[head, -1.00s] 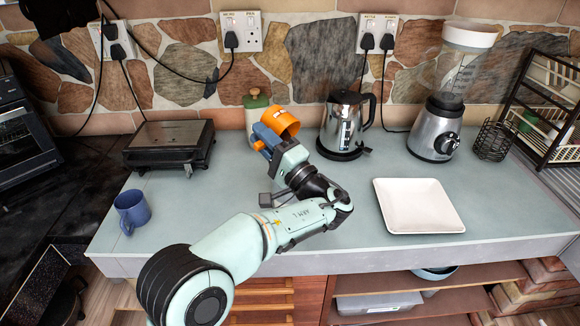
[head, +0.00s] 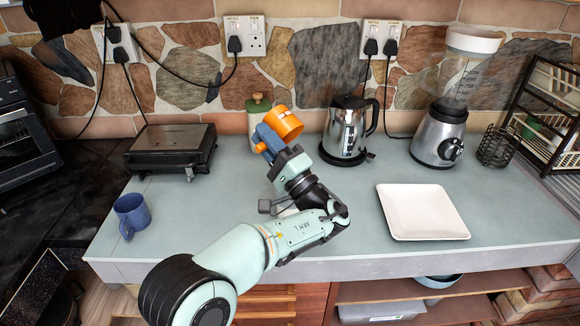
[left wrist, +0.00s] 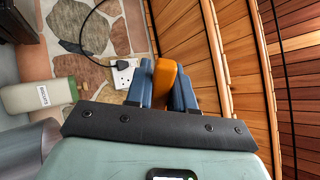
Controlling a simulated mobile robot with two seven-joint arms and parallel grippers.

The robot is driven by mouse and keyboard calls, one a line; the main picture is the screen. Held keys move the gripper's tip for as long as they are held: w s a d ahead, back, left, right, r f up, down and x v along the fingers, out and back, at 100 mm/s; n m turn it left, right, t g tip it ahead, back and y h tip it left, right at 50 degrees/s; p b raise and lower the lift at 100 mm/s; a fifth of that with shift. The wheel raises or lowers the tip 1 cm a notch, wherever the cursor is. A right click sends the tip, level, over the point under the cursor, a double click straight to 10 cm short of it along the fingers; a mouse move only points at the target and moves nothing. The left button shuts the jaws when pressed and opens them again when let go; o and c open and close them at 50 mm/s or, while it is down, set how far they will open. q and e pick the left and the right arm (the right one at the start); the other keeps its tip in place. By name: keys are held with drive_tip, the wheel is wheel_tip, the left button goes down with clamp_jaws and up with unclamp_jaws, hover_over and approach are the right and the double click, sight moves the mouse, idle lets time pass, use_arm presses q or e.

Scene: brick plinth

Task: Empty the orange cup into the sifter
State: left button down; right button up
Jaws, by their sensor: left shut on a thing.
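The orange cup (head: 285,123) is held tilted above the back of the counter, in front of a green-lidded jar. My left gripper (head: 266,139) has its blue fingers shut on the cup. In the left wrist view, a piece of the orange cup (left wrist: 163,84) shows between the two blue fingers (left wrist: 162,90). The inside of the cup cannot be made out. I cannot make out a sifter in either view. My right gripper is not in view.
A steel kettle (head: 346,130) stands right of the cup, with the jar (head: 257,112) behind it. A grill (head: 170,149) and a blue mug (head: 131,212) are at left. A white square plate (head: 421,212), a blender (head: 440,134) and a black wire basket (head: 496,146) are at right.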

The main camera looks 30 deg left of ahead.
use_arm(q)
drive_tip(key=f+h+p, duration=0.1)
drive_tip(key=h, duration=0.1)
drive_tip(key=a+f+g+h+p, duration=0.1)
drive_tip(key=h, duration=0.1)
drive_tip(key=shift+w+a+f+p, duration=0.15)
drive_tip(key=shift+w+a+p, duration=0.05)
drive_tip(key=shift+p, duration=0.2)
drive_tip(key=shift+w+a+g+h+p, duration=0.1)
drive_tip(key=shift+a+g+h+p, duration=0.2)
drive_tip(key=shift+h+p, duration=0.8)
drive_tip(key=w+a+f+g+h+p, duration=0.1)
drive_tip(key=a+f+h+p, duration=0.3)
drive_tip(key=h, duration=0.4)
drive_tip(key=w+a+f+g+h+p, duration=0.1)
drive_tip(key=a+f+g+h+p, duration=0.2)
drive_tip(key=h, duration=0.6)
drive_tip(key=shift+w+a+f+g+p, duration=0.3)
drive_tip(key=shift+a+f+p, duration=0.1)
drive_tip(key=shift+a+p, duration=1)
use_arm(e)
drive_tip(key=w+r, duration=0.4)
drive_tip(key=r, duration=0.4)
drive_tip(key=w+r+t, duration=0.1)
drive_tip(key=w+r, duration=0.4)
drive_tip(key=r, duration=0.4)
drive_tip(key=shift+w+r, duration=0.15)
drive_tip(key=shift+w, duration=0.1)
